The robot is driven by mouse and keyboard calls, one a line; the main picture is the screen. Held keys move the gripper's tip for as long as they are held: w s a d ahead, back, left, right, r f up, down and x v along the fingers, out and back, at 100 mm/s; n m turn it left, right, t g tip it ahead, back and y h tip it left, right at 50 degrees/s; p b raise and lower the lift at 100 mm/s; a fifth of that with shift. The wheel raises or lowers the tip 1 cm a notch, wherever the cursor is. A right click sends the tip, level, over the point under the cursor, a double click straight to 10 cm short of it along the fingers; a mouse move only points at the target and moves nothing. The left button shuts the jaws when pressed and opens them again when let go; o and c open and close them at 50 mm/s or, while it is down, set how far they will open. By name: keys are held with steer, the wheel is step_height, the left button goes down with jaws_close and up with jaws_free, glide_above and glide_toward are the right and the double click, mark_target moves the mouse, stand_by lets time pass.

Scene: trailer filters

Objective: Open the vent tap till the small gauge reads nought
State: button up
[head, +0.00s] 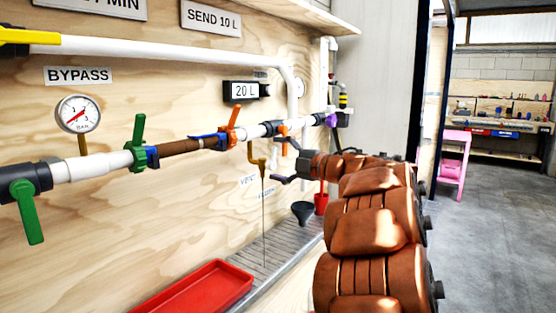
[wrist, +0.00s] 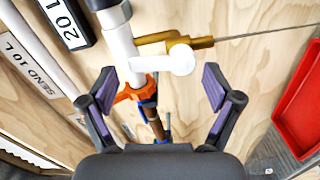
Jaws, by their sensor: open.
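The brass vent fitting (head: 257,161) hangs below the pipe above the VENT label (head: 247,180). In the wrist view the brass fitting (wrist: 188,44) lies ahead, with a white round-ended lever (wrist: 176,62) beside it. A thin dark line runs from its spout down to the drain; I cannot tell if it is liquid. The small gauge (head: 78,114) has a red needle on a white dial; its exact reading is too small to tell. My gripper (wrist: 160,88) is open and empty, its fingers spread short of the lever. It also shows in the head view (head: 289,162), right of the fitting.
Green-handled valve (head: 138,142) and orange-handled valve (head: 232,115) sit on the pipe. A red tray (head: 195,290) lies below, near a grated drain (head: 265,262). A black funnel (head: 302,210) and a red container (head: 321,203) stand close under my arm. Open floor is at right.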

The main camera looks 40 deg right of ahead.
steer(key=v, duration=1.2)
stand_by(0.4)
